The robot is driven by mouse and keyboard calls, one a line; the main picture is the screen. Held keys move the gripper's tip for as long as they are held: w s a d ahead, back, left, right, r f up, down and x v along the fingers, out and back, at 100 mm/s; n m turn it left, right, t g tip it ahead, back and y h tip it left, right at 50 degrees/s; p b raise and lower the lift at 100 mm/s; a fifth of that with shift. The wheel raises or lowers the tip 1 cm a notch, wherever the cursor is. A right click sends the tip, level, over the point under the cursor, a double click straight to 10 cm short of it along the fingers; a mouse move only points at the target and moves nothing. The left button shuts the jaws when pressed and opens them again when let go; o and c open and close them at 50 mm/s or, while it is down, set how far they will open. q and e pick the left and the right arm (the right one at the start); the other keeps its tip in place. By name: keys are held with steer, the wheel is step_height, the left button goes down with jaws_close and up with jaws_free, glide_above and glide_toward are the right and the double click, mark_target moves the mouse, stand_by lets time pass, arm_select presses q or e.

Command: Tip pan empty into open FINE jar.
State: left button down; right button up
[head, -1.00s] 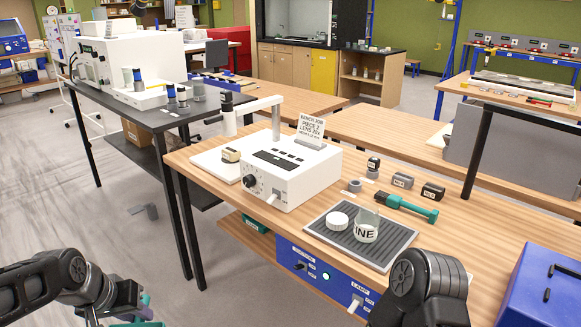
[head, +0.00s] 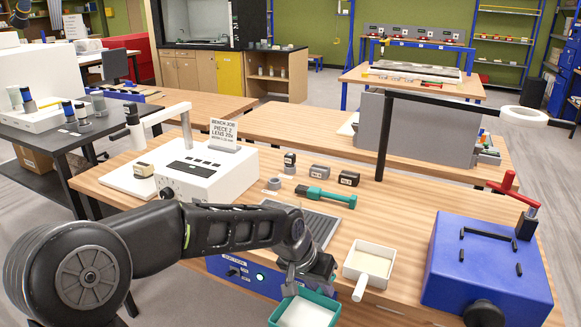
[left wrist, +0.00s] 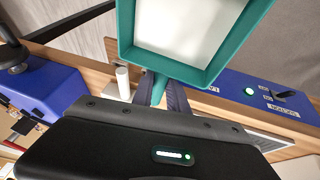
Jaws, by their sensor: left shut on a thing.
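My left gripper (head: 306,277) is shut on the handle of a teal pan (head: 276,318) at the bottom of the head view, in front of the bench edge. The left wrist view shows the teal pan (left wrist: 124,30) at the top, its handle between my fingers (left wrist: 165,95). Its inside is plain and pale; I cannot tell whether that is a layer of material or the bare floor. The FINE jar is hidden behind my left arm in the head view. Part of the grey ribbed mat (head: 322,228) shows there. My right gripper is not in view.
A cream pan with a white handle (head: 361,287) lies on the bench right of my gripper. Behind are a green-handled tool (head: 330,197) and small dark blocks (head: 349,179). A blue box with a red lever (head: 487,270) stands at right. The white instrument (head: 205,180) is at left.

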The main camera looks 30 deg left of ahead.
arm_select(q)
steer(key=shift+w+d, duration=0.2)
steer(key=shift+d, duration=0.25)
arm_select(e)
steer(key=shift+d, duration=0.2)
arm_select(q)
steer(key=shift+r, duration=0.1)
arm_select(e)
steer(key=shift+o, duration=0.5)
